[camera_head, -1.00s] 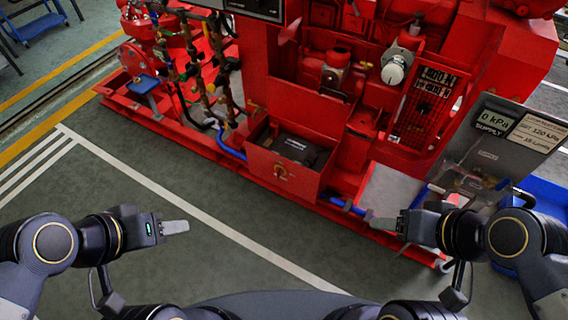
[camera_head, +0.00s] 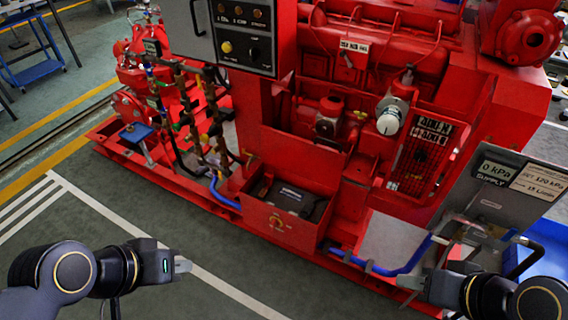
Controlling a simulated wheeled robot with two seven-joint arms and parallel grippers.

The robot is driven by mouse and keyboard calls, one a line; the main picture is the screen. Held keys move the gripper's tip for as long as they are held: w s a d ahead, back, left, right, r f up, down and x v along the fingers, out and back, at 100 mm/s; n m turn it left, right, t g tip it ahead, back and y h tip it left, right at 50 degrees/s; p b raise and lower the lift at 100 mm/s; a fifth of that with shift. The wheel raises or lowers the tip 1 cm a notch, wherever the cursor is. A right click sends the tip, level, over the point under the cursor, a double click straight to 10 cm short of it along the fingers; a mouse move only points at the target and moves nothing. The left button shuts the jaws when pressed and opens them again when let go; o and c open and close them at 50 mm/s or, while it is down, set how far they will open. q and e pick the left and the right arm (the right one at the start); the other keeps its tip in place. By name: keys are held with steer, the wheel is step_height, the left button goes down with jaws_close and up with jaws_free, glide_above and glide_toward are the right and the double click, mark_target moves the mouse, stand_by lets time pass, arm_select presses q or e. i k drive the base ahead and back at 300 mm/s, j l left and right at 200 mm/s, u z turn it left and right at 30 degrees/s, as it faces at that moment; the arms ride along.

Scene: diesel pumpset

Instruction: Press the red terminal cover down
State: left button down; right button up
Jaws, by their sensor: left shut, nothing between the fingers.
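A dark battery (camera_head: 300,198) sits in an open-topped red box (camera_head: 268,226) at the front of the red pumpset. I cannot make out a red terminal cover on the battery at this size. My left gripper (camera_head: 183,266) is shut and empty, over the floor to the left of and in front of the box. My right gripper (camera_head: 408,282) is at the lower right, in front of the pumpset's base and apart from the box. Its fingers are small and I cannot tell whether they are open.
A blue pipe (camera_head: 385,268) runs along the base right of the box. A grey supply panel (camera_head: 502,182) stands at the right beside my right arm. A control panel (camera_head: 244,36) is above and behind the box. The green floor in front is clear.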

mark_target(268, 178)
steer(key=i+j+z, duration=0.1)
steer(key=i+z, duration=0.25)
steer(key=i+j+z, duration=0.3)
steer(key=i, duration=0.15)
steer(key=i+j+z, duration=0.35)
steer(key=i+l, duration=0.05)
